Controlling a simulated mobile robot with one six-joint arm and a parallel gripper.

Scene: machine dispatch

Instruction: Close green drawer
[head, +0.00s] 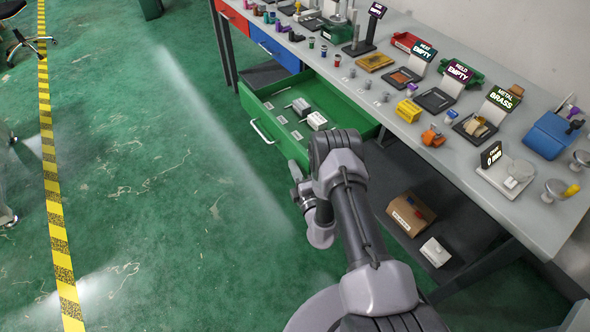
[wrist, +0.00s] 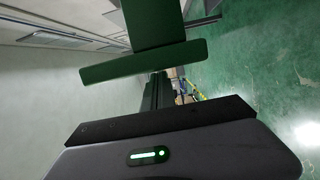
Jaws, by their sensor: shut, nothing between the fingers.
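The green drawer (head: 345,103) stands pulled out from under the workbench, left of my arm in the head view. Its white handle (head: 262,131) is on the front face, toward the open floor. A few small grey and white parts lie inside it. My gripper (head: 296,173) is shut and empty, near the drawer's front right corner. My arm hides that corner, and contact cannot be told. In the wrist view a dark green T-shaped piece (wrist: 145,62) lies ahead of my wrist; I cannot tell what it belongs to.
A blue drawer (head: 275,48) and a red drawer (head: 232,16) are shut beyond the green one. The workbench (head: 395,128) carries several trays, signs and small parts. A brown box (head: 410,214) sits on the shelf below. The floor to the left is clear up to the yellow tape.

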